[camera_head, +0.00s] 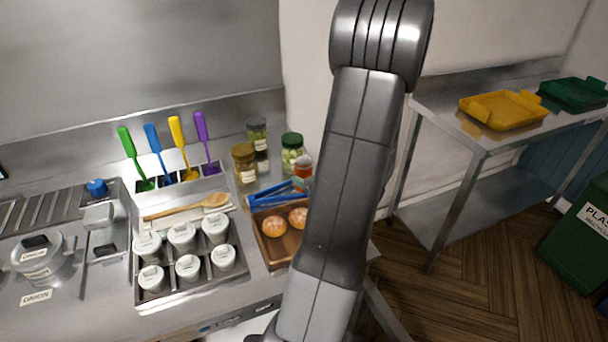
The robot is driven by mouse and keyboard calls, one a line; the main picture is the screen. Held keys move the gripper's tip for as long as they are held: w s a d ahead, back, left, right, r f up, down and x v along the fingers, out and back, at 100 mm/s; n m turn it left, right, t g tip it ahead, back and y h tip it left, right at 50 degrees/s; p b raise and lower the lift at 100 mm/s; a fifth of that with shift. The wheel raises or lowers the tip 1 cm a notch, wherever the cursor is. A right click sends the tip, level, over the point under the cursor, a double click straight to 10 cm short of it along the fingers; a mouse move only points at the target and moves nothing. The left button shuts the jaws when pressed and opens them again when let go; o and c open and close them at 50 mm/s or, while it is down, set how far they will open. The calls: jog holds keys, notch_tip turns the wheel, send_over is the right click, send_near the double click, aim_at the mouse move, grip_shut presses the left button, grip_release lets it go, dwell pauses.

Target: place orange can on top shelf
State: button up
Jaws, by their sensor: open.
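A small can (302,169) with an orange-red body and a pale band stands at the back right of the steel counter, partly hidden behind my arm. It is just behind blue tongs and in front of a green-lidded jar. A steel rack at the right has a top shelf (445,100) and a lower shelf (455,205). I cannot tell which other shelf the task might mean. My arm crosses the middle of the view; my gripper is out of view.
A wooden tray (268,246) with orange round items, blue tongs (270,196) and jars (243,162) crowd the can. Yellow (503,110) and green (575,93) trays occupy the rack's top right; its top left is bare. A green bin (570,245) stands at far right.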

jog(key=shift+p+x, duration=1)
jog(key=shift+x, duration=2.45)
jog(key=shift+r, duration=0.15)
jog(key=shift+c, duration=0.2)
jog(key=c, duration=1.3)
